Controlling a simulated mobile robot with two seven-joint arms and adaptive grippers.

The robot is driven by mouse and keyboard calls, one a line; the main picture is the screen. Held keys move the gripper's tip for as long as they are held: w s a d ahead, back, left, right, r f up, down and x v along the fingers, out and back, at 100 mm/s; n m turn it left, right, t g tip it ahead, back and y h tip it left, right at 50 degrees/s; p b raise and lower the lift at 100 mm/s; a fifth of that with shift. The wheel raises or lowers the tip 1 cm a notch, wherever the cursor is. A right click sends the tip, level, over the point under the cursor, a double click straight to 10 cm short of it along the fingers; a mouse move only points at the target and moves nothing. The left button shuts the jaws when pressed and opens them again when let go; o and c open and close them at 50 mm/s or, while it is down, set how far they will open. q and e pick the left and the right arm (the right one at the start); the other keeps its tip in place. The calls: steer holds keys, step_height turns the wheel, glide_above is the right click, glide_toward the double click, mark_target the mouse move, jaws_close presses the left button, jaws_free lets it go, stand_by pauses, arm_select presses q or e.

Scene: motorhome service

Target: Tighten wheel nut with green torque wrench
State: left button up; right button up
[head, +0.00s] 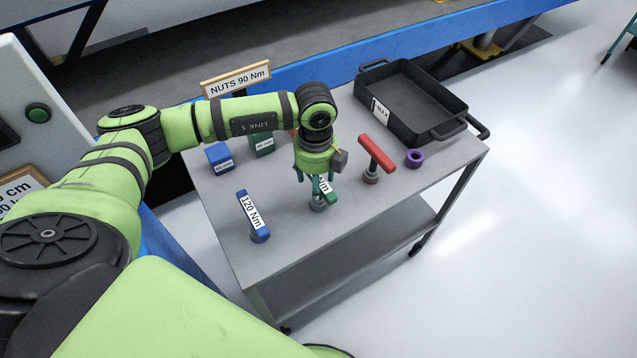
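A green torque wrench (327,193) stands on the grey cart, its label partly hidden with only "Nm" readable. My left gripper (317,186) points down over it, with its fingers around the upper part. I cannot tell whether the fingers are closed on it. A blue wrench (250,212) labelled 120 Nm stands to the left, and a red wrench (376,154) stands to the right. A sign (236,80) behind the cart reads "NUTS 90 Nm". No wheel or wheel nut can be made out. My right gripper is not in view.
The cart top (290,255) also holds a black tray (425,98), a purple ring (414,158), a blue block (219,158) and a dark green block (262,145). Something orange is partly hidden behind my arm. The cart's front area is clear. A blue beam (330,65) runs behind.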

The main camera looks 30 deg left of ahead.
arm_select(q)
steer(key=shift+w, duration=0.1)
jaws_close()
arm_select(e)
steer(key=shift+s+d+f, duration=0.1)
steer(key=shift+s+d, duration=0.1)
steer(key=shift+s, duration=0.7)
arm_select(q)
steer(key=shift+r, duration=0.15)
steer(key=shift+r, duration=0.25)
steer(key=r+b, duration=0.1)
steer(key=d+r+b, duration=0.1)
steer(key=r, duration=0.1)
steer(key=shift+r, duration=0.3)
steer(key=s+d+r+b, duration=0.3)
steer(key=d+r, duration=0.3)
steer(key=d, duration=0.4)
steer(key=shift+s+r, duration=0.35)
steer(key=shift+s, duration=0.15)
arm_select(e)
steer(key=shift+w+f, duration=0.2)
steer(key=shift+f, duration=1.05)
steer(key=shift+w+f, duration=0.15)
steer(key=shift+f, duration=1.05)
